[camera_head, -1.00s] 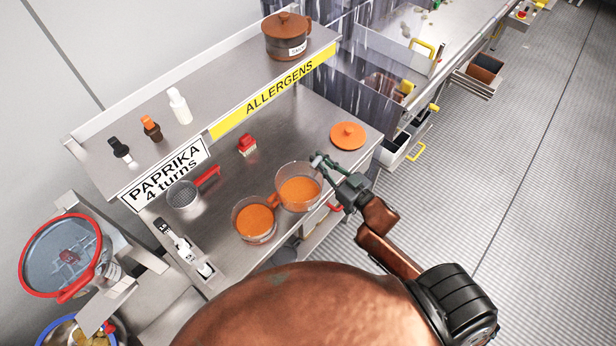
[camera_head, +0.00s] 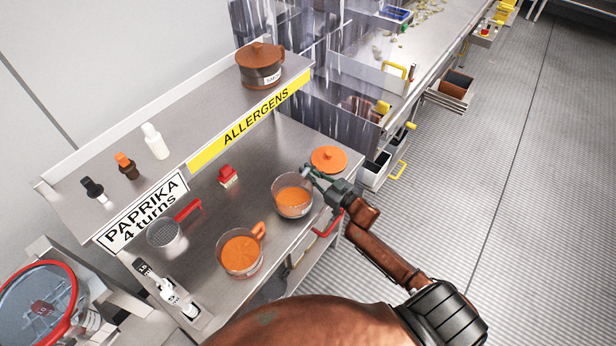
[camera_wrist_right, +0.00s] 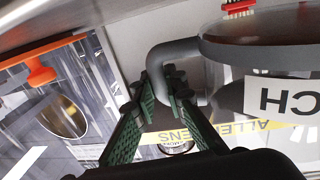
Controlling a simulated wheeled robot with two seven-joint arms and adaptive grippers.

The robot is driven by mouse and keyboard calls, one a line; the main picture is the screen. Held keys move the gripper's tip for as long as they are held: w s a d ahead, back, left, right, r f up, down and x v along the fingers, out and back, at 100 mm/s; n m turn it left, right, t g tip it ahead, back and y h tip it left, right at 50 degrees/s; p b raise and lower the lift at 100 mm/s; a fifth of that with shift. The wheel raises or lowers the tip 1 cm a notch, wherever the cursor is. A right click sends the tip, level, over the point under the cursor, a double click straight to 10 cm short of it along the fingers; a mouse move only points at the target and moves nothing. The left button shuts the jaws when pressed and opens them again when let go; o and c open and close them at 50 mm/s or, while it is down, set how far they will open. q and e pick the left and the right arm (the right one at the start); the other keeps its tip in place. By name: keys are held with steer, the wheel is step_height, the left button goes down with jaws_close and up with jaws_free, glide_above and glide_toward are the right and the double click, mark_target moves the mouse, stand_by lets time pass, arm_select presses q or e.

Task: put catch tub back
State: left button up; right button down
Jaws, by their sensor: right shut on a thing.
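The catch tub (camera_head: 291,205) is a clear round tub with orange powder in it, near the right end of the steel bench. In the right wrist view it shows a dark rim, a label (camera_wrist_right: 285,96) whose visible letters read "CH" upside down, and a grey handle (camera_wrist_right: 175,50). My right gripper (camera_head: 309,173) is shut on this handle, at the tub's far right side. The gripper's green fingers also show in the right wrist view (camera_wrist_right: 163,88). I cannot tell whether the tub's base touches the bench. My left gripper is not in view.
A second tub of orange powder (camera_head: 240,256) with an orange handle stands nearer. An orange lid (camera_head: 328,159) lies just behind the catch tub. A red brush (camera_head: 228,177) and a sieve (camera_head: 166,234) lie farther left. A raised shelf (camera_head: 215,119) holds bottles and a lidded pot (camera_head: 260,69).

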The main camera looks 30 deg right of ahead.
steer(key=shift+w+f, duration=0.1)
steer(key=shift+f, duration=1.35)
steer(key=shift+f, duration=0.2)
steer(key=c, duration=2)
jaws_free()
steer(key=shift+o, duration=0.2)
steer(key=shift+f+b, duration=0.15)
steer(key=shift+b, duration=0.2)
steer(key=v, duration=0.8)
steer(key=shift+w, duration=0.1)
